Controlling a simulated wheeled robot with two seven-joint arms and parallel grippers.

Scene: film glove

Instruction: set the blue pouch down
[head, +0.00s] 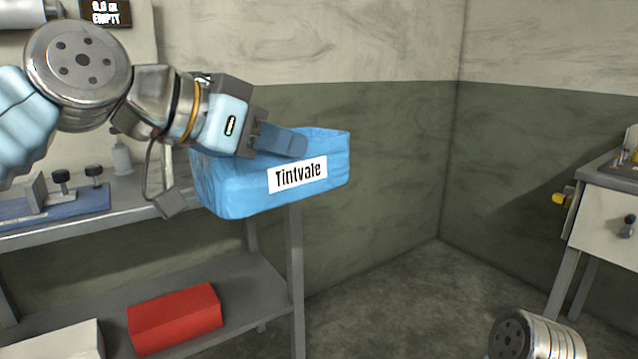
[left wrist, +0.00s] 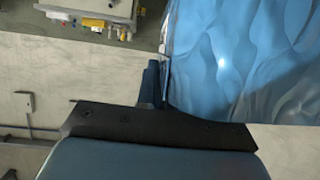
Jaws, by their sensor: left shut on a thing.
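The blue pouch (head: 230,190) has a white label reading "Tintvale" and hangs tilted in the middle of the head view. My left gripper (head: 282,142) is shut on its upper edge. One finger shows against the pouch's near side; the other is hidden. In the left wrist view the pouch (left wrist: 245,60) fills the upper right, beside the gripper's finger (left wrist: 152,85). The pouch overlaps the right end of the grey bench (head: 130,205) in the picture, and I see no surface touching its underside. My right gripper is out of view.
A blue fixture with black knobs (head: 70,205) and a pale bottle (head: 121,158) stand on the bench. A red box (head: 175,318) and a pale box (head: 60,340) sit on the lower shelf. A drawer cabinet (head: 605,220) stands at right. Floor between is clear.

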